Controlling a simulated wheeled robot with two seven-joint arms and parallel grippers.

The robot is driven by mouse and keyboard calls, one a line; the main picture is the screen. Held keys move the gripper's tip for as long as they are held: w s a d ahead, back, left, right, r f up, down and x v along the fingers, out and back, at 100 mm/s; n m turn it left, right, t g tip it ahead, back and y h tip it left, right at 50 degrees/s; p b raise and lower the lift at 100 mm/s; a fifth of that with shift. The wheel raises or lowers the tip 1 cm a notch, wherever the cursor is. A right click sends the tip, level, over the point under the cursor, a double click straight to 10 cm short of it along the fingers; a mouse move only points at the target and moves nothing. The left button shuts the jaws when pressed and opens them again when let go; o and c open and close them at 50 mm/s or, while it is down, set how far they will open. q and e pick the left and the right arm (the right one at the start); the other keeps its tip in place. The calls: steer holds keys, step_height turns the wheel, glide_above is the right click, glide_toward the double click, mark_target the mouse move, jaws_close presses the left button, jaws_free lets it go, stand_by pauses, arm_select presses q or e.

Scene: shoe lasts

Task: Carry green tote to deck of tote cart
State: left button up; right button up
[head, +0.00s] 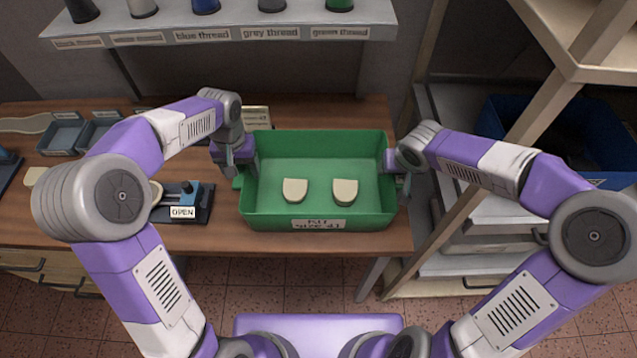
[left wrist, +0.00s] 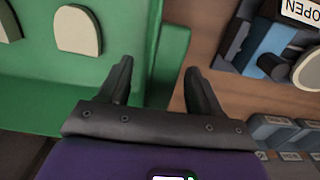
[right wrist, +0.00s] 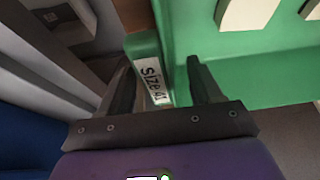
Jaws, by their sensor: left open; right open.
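The green tote (head: 318,219) sits on the wooden workbench (head: 225,238), with a kit label reading size 41 on its front. Two beige pieces (head: 295,190) lie inside it. My left gripper (head: 238,166) is at the tote's left end; in the left wrist view its open fingers (left wrist: 158,72) point at the green end ledge (left wrist: 165,75) between them. My right gripper (head: 396,168) is at the right end; in the right wrist view its open fingers (right wrist: 160,75) are on either side of the labelled green end ledge (right wrist: 152,75). I cannot tell whether the fingers touch it. I cannot make out the tote cart.
A clamp-like fixture with an OPEN sign (head: 183,212) stands left of the tote. Small grey trays (head: 64,135) lie farther left. A thread shelf (head: 225,34) hangs above the bench. A wooden rack (head: 555,85) with a blue bin (head: 495,118) is at right.

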arm_select(q)
jaws_close()
arm_select(e)
jaws_close()
arm_select(q)
steer(key=shift+d+r, duration=0.1)
steer(key=shift+r, duration=0.1)
arm_select(e)
steer(key=shift+a+r, duration=0.1)
steer(key=shift+r, duration=0.1)
